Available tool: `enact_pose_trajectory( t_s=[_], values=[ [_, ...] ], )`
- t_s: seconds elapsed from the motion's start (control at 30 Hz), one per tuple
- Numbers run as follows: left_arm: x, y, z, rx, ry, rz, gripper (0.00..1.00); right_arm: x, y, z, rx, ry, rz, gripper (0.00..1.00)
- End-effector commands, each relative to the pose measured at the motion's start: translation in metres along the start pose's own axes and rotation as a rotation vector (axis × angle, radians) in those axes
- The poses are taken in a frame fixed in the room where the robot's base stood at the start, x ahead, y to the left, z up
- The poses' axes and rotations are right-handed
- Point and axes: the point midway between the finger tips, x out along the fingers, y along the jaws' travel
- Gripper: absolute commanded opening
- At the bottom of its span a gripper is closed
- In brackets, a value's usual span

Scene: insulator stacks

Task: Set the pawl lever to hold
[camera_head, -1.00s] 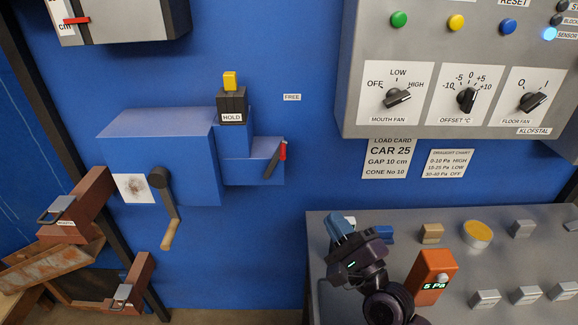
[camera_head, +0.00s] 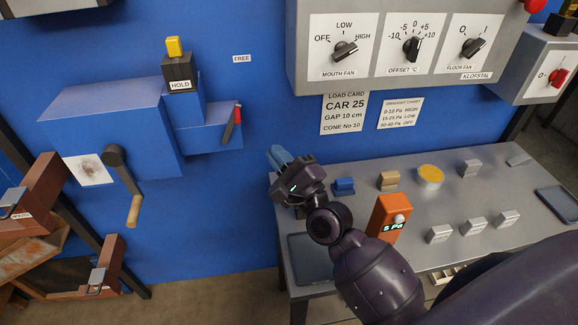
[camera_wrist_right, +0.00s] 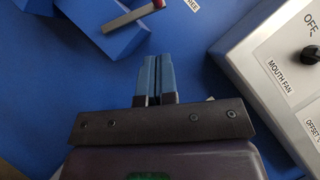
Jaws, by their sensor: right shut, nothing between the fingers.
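A lever with a grey bar and red tip (camera_head: 231,124) is on the right face of the blue housing (camera_head: 110,125), tilted up to the right. It also shows at the top of the right wrist view (camera_wrist_right: 132,16). A HOLD label (camera_head: 180,85) is on the black block with a yellow top, up and left of the lever. A FREE label (camera_head: 242,59) is on the blue wall above it. My right gripper (camera_head: 280,157) is shut and empty, below and right of the lever, apart from it. Its blue fingers (camera_wrist_right: 157,62) are together. My left gripper is out of view.
A hand crank (camera_head: 122,175) hangs on the housing's front. The grey control box (camera_head: 395,50) with knobs overhangs at the upper right. Blue wall between lever and gripper is clear.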

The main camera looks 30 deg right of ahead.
Motion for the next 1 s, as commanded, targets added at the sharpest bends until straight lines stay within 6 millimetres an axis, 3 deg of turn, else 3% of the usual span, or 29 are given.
enact_pose_trajectory(
  t_s=[0.2, 0.4, 1.0],
  values=[
    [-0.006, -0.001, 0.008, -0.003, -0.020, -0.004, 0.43, 0.039, -0.001, 0.002, 0.001, -0.002, -0.002, 0.00],
    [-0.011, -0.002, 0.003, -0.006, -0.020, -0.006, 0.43, 0.057, -0.002, 0.019, 0.001, 0.000, -0.002, 0.00],
    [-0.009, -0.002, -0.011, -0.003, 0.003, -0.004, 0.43, 0.066, 0.000, 0.028, -0.001, 0.001, 0.001, 0.00]
  ],
)
